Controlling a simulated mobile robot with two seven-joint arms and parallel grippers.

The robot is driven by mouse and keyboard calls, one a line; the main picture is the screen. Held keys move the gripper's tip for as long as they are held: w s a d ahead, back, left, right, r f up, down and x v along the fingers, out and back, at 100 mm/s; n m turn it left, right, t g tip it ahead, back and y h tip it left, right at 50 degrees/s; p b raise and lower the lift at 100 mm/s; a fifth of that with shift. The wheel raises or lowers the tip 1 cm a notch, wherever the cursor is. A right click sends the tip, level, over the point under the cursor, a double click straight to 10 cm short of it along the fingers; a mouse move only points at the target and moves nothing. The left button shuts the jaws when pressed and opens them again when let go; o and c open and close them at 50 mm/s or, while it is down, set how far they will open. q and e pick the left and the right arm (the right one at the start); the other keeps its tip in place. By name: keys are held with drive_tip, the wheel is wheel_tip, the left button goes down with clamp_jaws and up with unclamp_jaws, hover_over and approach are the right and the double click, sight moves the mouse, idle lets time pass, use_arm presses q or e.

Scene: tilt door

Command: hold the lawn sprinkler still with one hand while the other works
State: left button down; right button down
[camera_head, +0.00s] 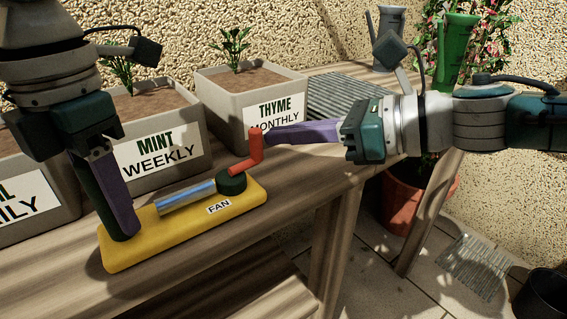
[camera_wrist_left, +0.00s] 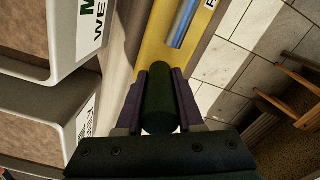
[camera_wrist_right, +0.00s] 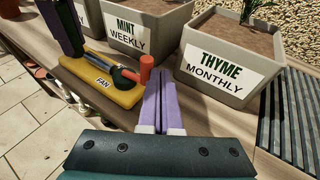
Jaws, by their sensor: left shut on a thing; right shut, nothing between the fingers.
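The lawn sprinkler has a yellow base (camera_head: 150,248) labelled FAN, a silver tube (camera_head: 186,198), a dark green round hub (camera_head: 231,183) and a red crank (camera_head: 256,148) with its grip pointing up. It lies on the wooden bench. My left gripper (camera_head: 125,230) is shut on the dark green upright post at the base's left end; the post (camera_wrist_left: 160,98) shows between its fingers in the left wrist view. My right gripper (camera_head: 269,136) is shut and empty, its tips just right of the crank's grip. The crank (camera_wrist_right: 146,70) is beside the fingers in the right wrist view; contact is unclear.
Planters marked MINT (camera_head: 160,152) and THYME (camera_head: 262,92) stand behind the sprinkler, with another planter (camera_head: 32,195) at far left. A corrugated panel (camera_head: 345,97) lies right of THYME. The bench's front edge is close to the base.

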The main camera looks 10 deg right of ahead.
drive_tip(key=shift+w+a, duration=0.25)
drive_tip(key=shift+w, duration=0.25)
drive_tip(key=shift+w+a, duration=0.25)
drive_tip(key=shift+w, duration=0.25)
drive_tip(key=shift+d, duration=0.15)
idle(0.6)
drive_tip(key=shift+d, duration=0.35)
drive_tip(key=s+d+r, duration=0.1)
drive_tip(key=d, duration=0.5)
drive_tip(key=s+d+r, duration=0.1)
drive_tip(key=d+r, duration=0.1)
drive_tip(key=d, duration=0.4)
drive_tip(key=shift+s+d, duration=0.2)
drive_tip(key=shift+s, duration=0.1)
drive_tip(key=v, duration=1.2)
drive_tip(key=shift+f, duration=0.1)
